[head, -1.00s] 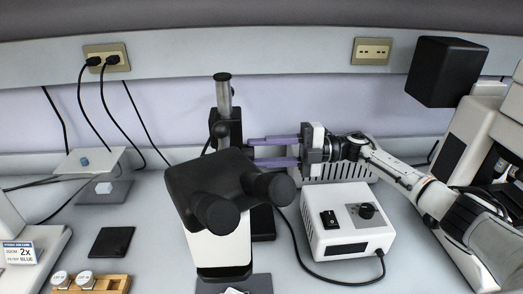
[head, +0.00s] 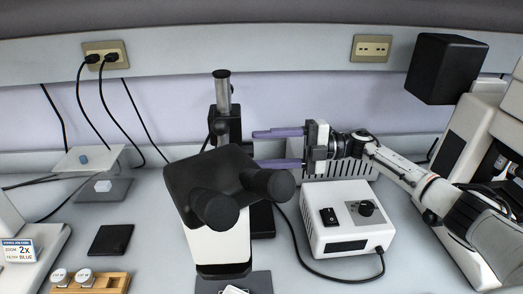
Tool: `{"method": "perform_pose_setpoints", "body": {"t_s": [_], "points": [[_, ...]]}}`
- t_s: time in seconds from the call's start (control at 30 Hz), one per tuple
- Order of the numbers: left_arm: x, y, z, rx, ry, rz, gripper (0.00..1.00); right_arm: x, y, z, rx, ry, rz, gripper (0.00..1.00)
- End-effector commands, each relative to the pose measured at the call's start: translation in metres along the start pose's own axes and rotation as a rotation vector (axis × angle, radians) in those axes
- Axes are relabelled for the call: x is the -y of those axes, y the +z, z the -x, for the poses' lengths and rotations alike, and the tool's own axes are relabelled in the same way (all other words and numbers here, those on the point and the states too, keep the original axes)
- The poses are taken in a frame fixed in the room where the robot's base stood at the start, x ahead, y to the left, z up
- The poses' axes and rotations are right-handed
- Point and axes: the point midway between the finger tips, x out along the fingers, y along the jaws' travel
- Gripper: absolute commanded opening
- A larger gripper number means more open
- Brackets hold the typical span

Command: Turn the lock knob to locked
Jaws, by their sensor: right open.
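The microscope (head: 218,190) stands in the middle, with a black head, two eyepieces and a white body. My left gripper is not in view.
A white control box (head: 332,241) with a switch and dial stands below my right arm, its cable running along the bench. A wooden holder (head: 112,284), a black pad (head: 110,240) and a small stand (head: 91,158) are at left. A dark box (head: 446,70) is at upper right.

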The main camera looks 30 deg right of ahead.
Motion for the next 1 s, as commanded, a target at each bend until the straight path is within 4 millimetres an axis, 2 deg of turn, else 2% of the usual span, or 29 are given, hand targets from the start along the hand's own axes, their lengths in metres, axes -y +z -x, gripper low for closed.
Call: {"method": "perform_pose_setpoints", "body": {"t_s": [0.2, 0.43, 0.6, 1.0], "points": [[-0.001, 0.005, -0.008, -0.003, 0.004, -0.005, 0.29, 0.003, 0.001, 0.045, 0.004, -0.003, 0.000, 0.51], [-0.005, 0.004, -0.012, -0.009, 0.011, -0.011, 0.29, 0.002, 0.001, 0.081, 0.002, -0.002, -0.001, 0.51], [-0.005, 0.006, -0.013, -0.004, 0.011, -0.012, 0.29, 0.001, 0.000, 0.091, 0.001, 0.000, -0.001, 0.51], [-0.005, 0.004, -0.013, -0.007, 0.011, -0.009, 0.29, 0.000, 0.000, 0.091, 0.000, 0.000, -0.001, 0.51]]}}
